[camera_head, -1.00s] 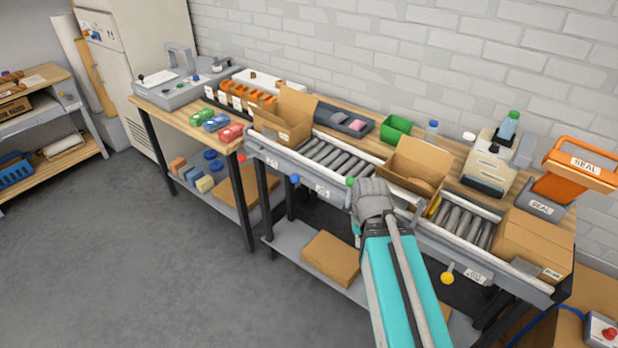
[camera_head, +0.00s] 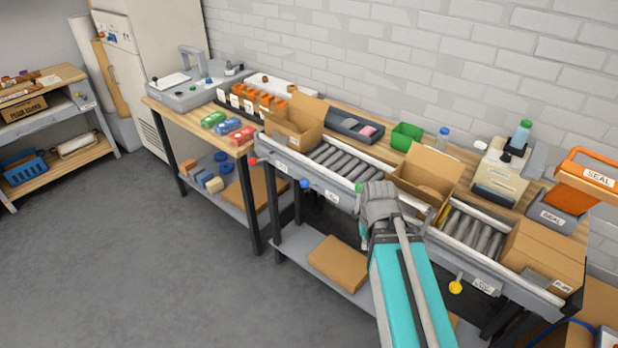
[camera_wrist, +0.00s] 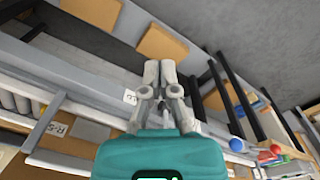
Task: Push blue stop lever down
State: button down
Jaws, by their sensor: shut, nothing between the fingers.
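The blue-knobbed lever (camera_head: 305,183) sticks out from the front rail of the roller conveyor, between a red knob and a green knob. My gripper (camera_head: 364,240) is in front of the bench, to the right of the blue knob and apart from it. My arm and wrist hide most of the gripper in the head view. In the wrist view, the fingers of my gripper (camera_wrist: 160,66) are together with nothing between them. A blue knob (camera_wrist: 236,145) shows to their right there.
A red knob (camera_head: 252,161), a green knob (camera_head: 359,187) and a yellow knob (camera_head: 455,287) line the same front. Open cartons (camera_head: 428,170) stand on the conveyor. A lower shelf holds a flat carton (camera_head: 338,260). The floor at left is clear.

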jog(key=w+a+r+m+t+y+p, duration=0.1)
jog(key=w+a+r+m+p, duration=0.2)
jog(key=w, duration=0.5)
jog(key=w+a+r+m+t+p, duration=0.1)
jog(key=w+a+r+m+p, duration=0.2)
jog(key=w, duration=0.6)
jog(key=w+a+r+m+t+y+p, duration=0.1)
jog(key=w+a+r+m+p, duration=0.2)
jog(key=w, duration=0.5)
notch_tip(320, 180, up, 3)
jog(key=shift+w+a+f+m+t+y+p, duration=0.1)
jog(key=shift+w+a+m+t+y+p, duration=0.3)
jog(key=shift+m, duration=0.7)
jog(key=shift+d+f, duration=0.1)
jog(key=shift+f, duration=0.05)
jog(key=s+a+b+x, duration=0.1)
jog(key=a+b+x, duration=0.1)
jog(key=b+x, duration=0.9)
jog(key=shift+a+f+b, duration=0.25)
jog(key=shift+f+b, duration=0.05)
jog(key=shift+f, duration=0.35)
jog(key=shift+w, duration=0.15)
